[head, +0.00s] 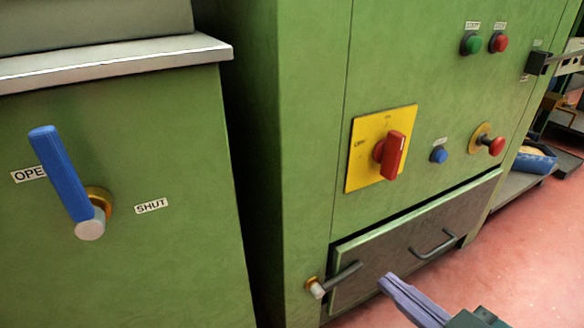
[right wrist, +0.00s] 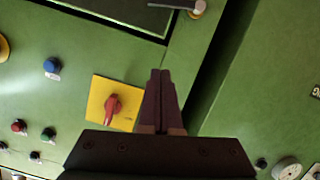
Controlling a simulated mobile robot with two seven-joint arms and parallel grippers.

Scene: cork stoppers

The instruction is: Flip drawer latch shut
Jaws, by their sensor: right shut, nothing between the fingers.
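The drawer (head: 395,255) is a dark grey front low in the green cabinet, with a bar handle (head: 432,245). The drawer latch (head: 343,277) is a dark bar on a brass and pale pivot at the drawer's lower left. Its bar points right and slightly up, across the drawer's left edge. In the right wrist view the latch (right wrist: 170,5) shows at the top edge, partly cut off. My right gripper (head: 386,281) is shut and empty, in front of the drawer, right of the latch and apart from it. It also shows in the right wrist view (right wrist: 160,72). My left gripper is not in view.
Above the drawer are a red rotary switch on a yellow plate (head: 358,170), a blue button (head: 438,155) and a red knob (head: 496,146). A blue lever (head: 60,172) stands on the left cabinet between labels. Red floor (head: 520,260) is clear at right.

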